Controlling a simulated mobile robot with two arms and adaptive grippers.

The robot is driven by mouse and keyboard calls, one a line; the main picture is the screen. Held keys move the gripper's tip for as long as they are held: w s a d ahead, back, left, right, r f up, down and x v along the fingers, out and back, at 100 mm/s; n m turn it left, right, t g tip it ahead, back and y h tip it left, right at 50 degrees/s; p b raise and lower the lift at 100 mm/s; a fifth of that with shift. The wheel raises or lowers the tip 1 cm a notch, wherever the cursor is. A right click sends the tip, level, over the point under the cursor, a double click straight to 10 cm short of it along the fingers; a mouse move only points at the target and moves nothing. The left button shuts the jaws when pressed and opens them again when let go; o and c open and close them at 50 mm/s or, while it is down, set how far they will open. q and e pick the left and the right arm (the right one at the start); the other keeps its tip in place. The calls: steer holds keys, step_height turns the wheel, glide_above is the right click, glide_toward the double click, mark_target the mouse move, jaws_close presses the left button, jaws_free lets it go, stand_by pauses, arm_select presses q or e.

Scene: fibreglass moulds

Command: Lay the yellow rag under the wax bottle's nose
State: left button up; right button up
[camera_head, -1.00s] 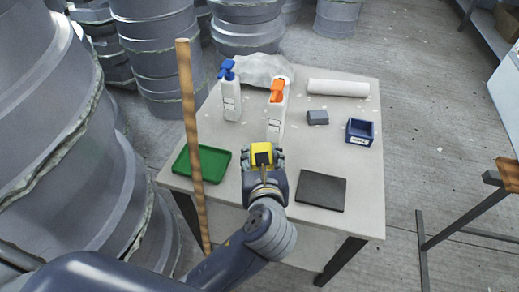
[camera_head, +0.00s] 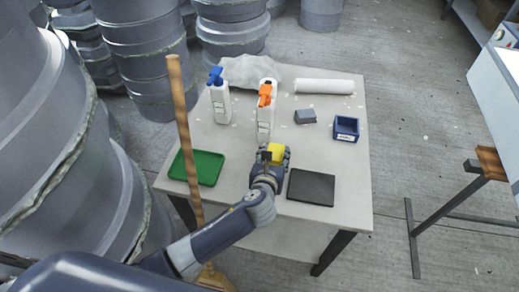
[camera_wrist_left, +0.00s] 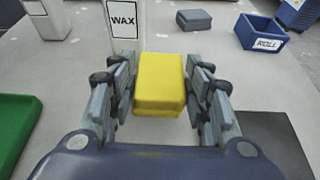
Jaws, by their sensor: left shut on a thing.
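The yellow rag (camera_head: 277,153) is a folded block held between the fingers of my left gripper (camera_head: 272,156). In the left wrist view the rag (camera_wrist_left: 160,84) sits between both fingers of my left gripper (camera_wrist_left: 160,100), just in front of the wax bottle. The wax bottle (camera_head: 264,118) is white with an orange spray head and stands upright; its WAX label shows in the left wrist view (camera_wrist_left: 124,22). The nose itself is too small to make out clearly. Whether the rag touches the table is unclear. My right gripper is not in view.
A blue-headed white bottle (camera_head: 220,100) stands left of the wax bottle. A green tray (camera_head: 197,167), a dark flat pad (camera_head: 311,187), a grey block (camera_head: 305,117), a blue bin (camera_head: 346,128) and a white roll (camera_head: 324,86) lie on the table (camera_head: 235,148). A wooden pole (camera_head: 183,125) rises at the left.

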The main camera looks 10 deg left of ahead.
arm_select(q)
steer(key=w+a, duration=0.2)
steer(key=a, duration=0.1)
steer(key=w+a, duration=0.1)
steer(key=a, duration=0.1)
steer(key=shift+w+f, duration=0.25)
steer(key=shift+w, duration=0.05)
steer(key=shift+a+f, duration=0.1)
steer(key=shift+f, duration=1.7)
steer(key=shift+f, duration=0.1)
steer(key=o, duration=1)
steer(key=shift+r, duration=0.2)
steer(key=v, duration=1.2)
steer(key=shift+p, duration=0.35)
